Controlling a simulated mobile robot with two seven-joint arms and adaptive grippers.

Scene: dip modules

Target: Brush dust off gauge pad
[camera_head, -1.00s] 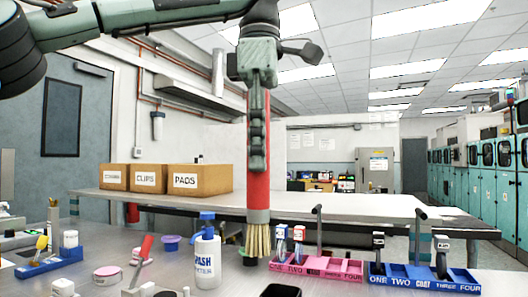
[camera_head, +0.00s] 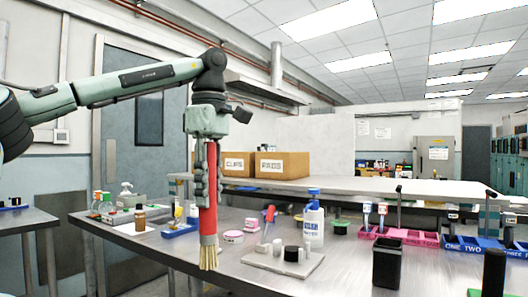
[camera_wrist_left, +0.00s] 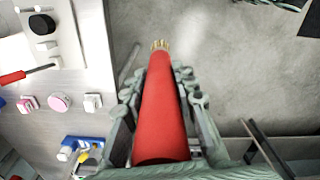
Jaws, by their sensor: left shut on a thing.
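My left gripper (camera_head: 206,168) is shut on the red handle of a brush (camera_head: 209,222), which hangs upright with its pale bristles down. In the head view the bristles show in front of the table's near edge. In the left wrist view the brush (camera_wrist_left: 162,110) reaches away from the gripper (camera_wrist_left: 163,100), with grey floor behind it. A light grey plate (camera_head: 262,261) lies to the right of the brush, bearing a red-handled lever, a white block and a black knob. I cannot tell for sure which part is the gauge pad. Dust is too small to make out. My right gripper is not in view.
The metal table (camera_head: 150,247) holds a white bottle with blue cap (camera_head: 313,225), pink pots (camera_head: 233,237), a blue holder (camera_head: 181,230), a pink tray (camera_head: 415,238) and a blue tray (camera_head: 465,245). A black open container (camera_head: 387,264) stands at the front. Cardboard boxes (camera_head: 282,165) stand behind.

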